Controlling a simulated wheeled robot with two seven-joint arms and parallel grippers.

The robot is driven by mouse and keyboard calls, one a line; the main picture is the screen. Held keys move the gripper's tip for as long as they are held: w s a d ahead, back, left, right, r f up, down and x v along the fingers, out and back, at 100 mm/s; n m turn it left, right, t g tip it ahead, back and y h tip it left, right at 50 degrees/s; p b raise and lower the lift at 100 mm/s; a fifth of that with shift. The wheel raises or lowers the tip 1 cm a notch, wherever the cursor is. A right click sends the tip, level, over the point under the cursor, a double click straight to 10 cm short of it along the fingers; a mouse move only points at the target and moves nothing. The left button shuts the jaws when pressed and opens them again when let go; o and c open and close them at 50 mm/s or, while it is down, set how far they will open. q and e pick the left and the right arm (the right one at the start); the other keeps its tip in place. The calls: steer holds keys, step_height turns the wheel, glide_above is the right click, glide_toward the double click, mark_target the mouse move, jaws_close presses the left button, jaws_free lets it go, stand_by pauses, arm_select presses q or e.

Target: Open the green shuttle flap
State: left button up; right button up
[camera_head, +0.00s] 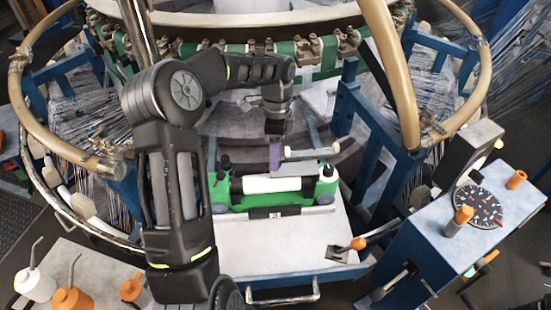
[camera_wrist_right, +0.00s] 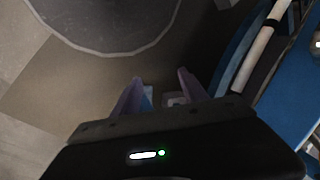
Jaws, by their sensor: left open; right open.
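The green shuttle (camera_head: 225,192) sits on the white tray in the middle of the head view, with a white roll (camera_head: 271,184) lying along it. A light flap-like plate with a pale rod (camera_head: 312,153) shows just behind the roll; I cannot tell how far the flap is open. My left gripper (camera_head: 276,155) points down at the back of the shuttle, its purple fingers beside the rod. Whether it touches the flap is unclear. My right gripper (camera_wrist_right: 158,90) is open and empty in the right wrist view, away from the shuttle.
The white tray (camera_head: 285,245) has bare room in front of the shuttle. A blue control box (camera_head: 430,245) with a dial stands at right. An orange-knobbed lever (camera_head: 357,244) is near the tray's right edge. Blue posts and tan hoops surround the loom.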

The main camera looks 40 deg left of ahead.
arm_select(q)
steer(key=shift+s+d+f, duration=0.1)
steer(key=shift+f, duration=0.65)
jaws_close()
stand_by(0.9)
